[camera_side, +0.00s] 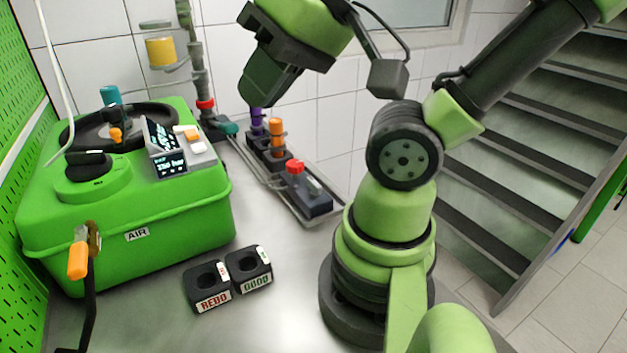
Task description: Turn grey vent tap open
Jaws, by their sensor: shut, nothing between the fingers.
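A green box labelled AIR (137,235) stands on the left of the bench. A dark grey or black handle (88,158) sits on a round green cap on its top front; I cannot tell whether this is the grey vent tap. A small orange knob (116,135) and a teal knob (110,96) stand further back on its lid. My gripper (256,101) is shut and empty. It hangs in the air to the right of the box, apart from it, in front of the tiled wall. Its fingertips are dark and hard to make out.
Two black holders labelled REDO (213,300) and GOOD (257,283) stand before the box. A small display unit (180,152) sits on its lid. Purple (257,117) and orange (277,128) parts and a red button (295,167) line the back. A crank with an orange handle (78,260) is at front left.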

